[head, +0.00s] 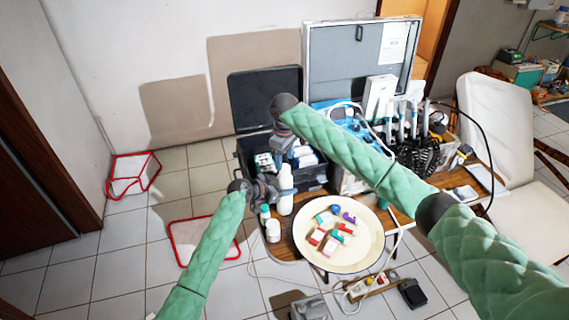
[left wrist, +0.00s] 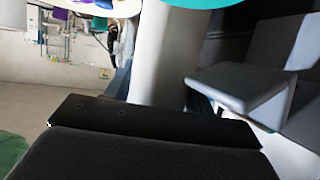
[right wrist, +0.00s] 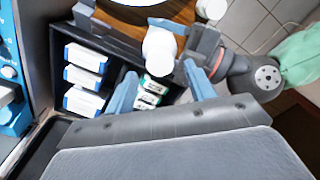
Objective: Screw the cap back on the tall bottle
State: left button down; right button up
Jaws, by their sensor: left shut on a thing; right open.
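The tall white bottle (head: 286,193) stands upright at the left end of the table, beside the black case. My left gripper (head: 274,188) is shut on its side. In the left wrist view a white cylinder (left wrist: 165,60), which seems to be this bottle, fills the middle by a grey finger. My right gripper (head: 282,152) is open above and behind the bottle, apart from it. In the right wrist view the bottle's white top (right wrist: 159,48) lies just beyond the open blue-grey fingers (right wrist: 162,88). I cannot make out a separate cap or tell whether one is on the bottle.
A small teal-capped bottle (head: 265,212) and a white jar (head: 273,232) stand close to the left gripper. A cream plate (head: 368,258) with several coloured pieces lies right of them. The black case (head: 246,152) holds boxes. An open grey case (head: 318,50) stands behind.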

jog(key=shift+c, duration=0.3)
jog(key=shift+r, duration=0.2)
jog(key=w+d+r+t+h, duration=0.1)
jog(key=w+d+r, duration=0.25)
jog(key=r, duration=0.35)
jog(key=s+f+n, duration=0.1)
jog(key=s+a+f+n, duration=0.1)
jog(key=s+a+f+n+g, duration=0.1)
jog(key=f, duration=0.1)
jog(key=shift+s+a+n, duration=0.15)
jog(key=shift+a+n, duration=0.1)
jog(key=shift+n, duration=0.15)
jog(key=shift+s+a+n+y, duration=0.1)
jog(key=shift+a+n+y, duration=0.2)
jog(key=shift+a+y, duration=0.1)
jog(key=shift+a+n, duration=0.1)
jog(key=shift+n, duration=0.4)
